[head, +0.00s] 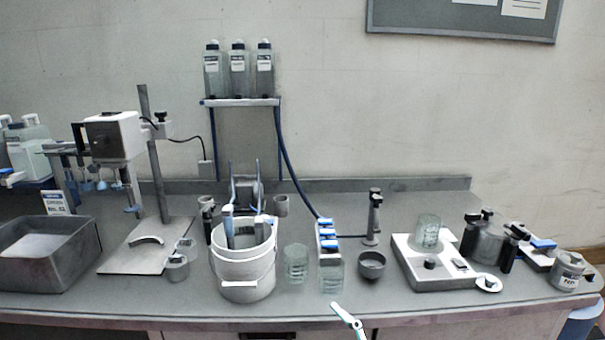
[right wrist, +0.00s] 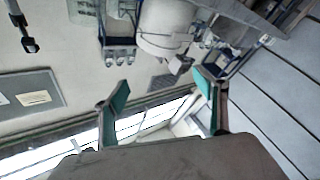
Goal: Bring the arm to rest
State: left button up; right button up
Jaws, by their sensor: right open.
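My right gripper (right wrist: 161,84) shows in the right wrist view with its two teal-padded fingers spread wide apart. Nothing is between the fingers. The view beyond them is steeply tilted, and no finger visibly touches anything. In the head view, a slim pale piece (head: 348,319) reaches in from the bottom edge in front of the bench; I cannot tell for sure whether it is part of my right gripper. My left gripper is in neither view.
The bench (head: 345,300) holds a white bucket (head: 247,268), glass beakers (head: 296,262), a dark bowl (head: 371,265), a white stirrer plate (head: 431,273), a stand with a motor head (head: 117,137) and a grey tub (head: 40,270). Bottles stand on a raised shelf (head: 240,102).

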jog(key=s+d+f+m+g+h, duration=0.1)
jog(key=s+d+f+m+h, duration=0.2)
jog(key=f, duration=0.7)
jog(key=s+d+f+m+g+h, duration=0.2)
jog(key=s+d+f+m+h, duration=0.1)
jog(key=s+d+f, duration=0.5)
jog(key=s+d+f+m+g+h, duration=0.2)
jog(key=s+d+f+m+h, duration=0.1)
jog(key=f, duration=0.9)
jog(key=s+d+h, duration=0.1)
jog(key=s+d, duration=0.1)
jog(key=d, duration=0.1)
jog(key=shift+s+m+h, duration=0.15)
jog(key=shift+m+h, duration=0.15)
jog(key=shift+h, duration=0.1)
